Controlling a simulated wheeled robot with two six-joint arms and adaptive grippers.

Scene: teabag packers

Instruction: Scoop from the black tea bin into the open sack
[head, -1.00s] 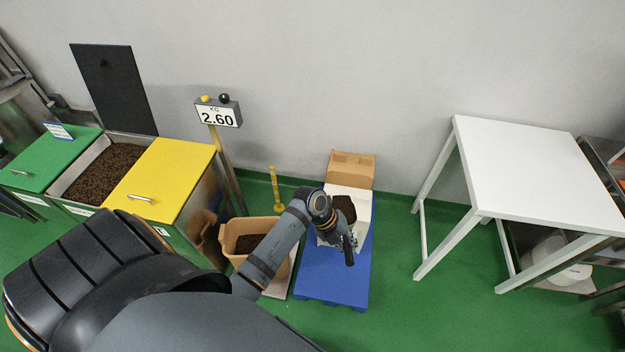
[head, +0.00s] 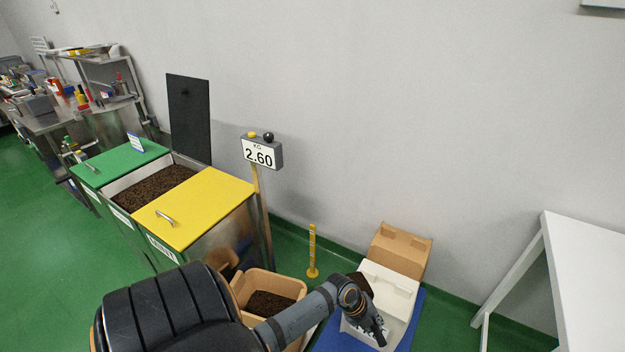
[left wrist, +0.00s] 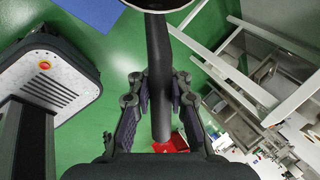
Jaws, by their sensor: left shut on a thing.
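My left gripper (head: 374,328) is shut on the dark handle of a scoop (left wrist: 160,85), low over the white pack on the blue pallet. In the left wrist view the handle runs up between the fingers to the scoop's bowl, cut off at the top edge. In the head view dark tea shows just behind the gripper, largely hidden. The open bin of dark tea (head: 155,188) stands between a green-lidded and a yellow-lidded bin, its black lid (head: 188,118) raised. The open tan sack (head: 240,287) holds dark tea, left of my gripper. My right gripper is out of view.
The scale display (head: 258,153) reads 2.60 on a post behind the sack. A yellow post (head: 312,252), a cardboard box (head: 402,250), a white pack (head: 395,287) and a blue pallet (head: 413,312) are close by. A white table (head: 590,270) stands right.

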